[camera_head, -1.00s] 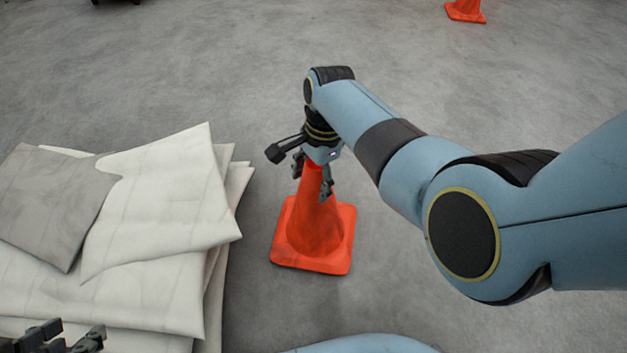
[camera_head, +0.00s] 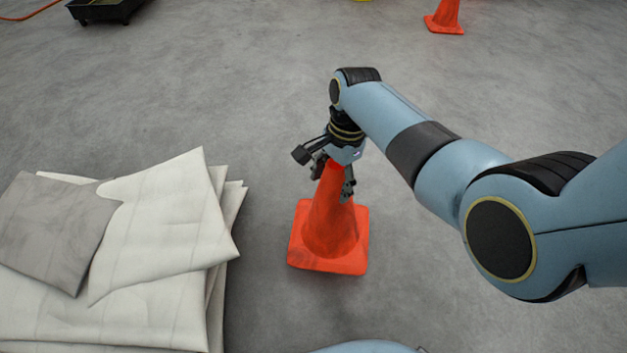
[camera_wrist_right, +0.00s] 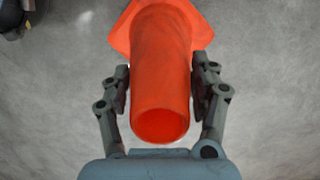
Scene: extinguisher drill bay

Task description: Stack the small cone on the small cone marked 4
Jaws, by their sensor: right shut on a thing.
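My right gripper (camera_head: 333,181) is shut on the upper part of an orange cone (camera_head: 330,228) and holds it upright, with its square base down. Any gap between that base and the floor cannot be told. In the right wrist view, the fingers (camera_wrist_right: 162,88) press on both sides of the cone (camera_wrist_right: 160,62) near its open round tip, and its base points away. Another orange cone (camera_head: 445,16) stands on the floor at the far top right, cut by the picture's edge. No number shows on either cone. My left gripper is not in the head view.
A stack of folded white sheets (camera_head: 165,235) with a grey piece (camera_head: 55,230) on top lies at the left. A black tray-like object (camera_head: 105,10) is at the top left, near an orange line (camera_head: 35,12). The grey floor between the cones is clear.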

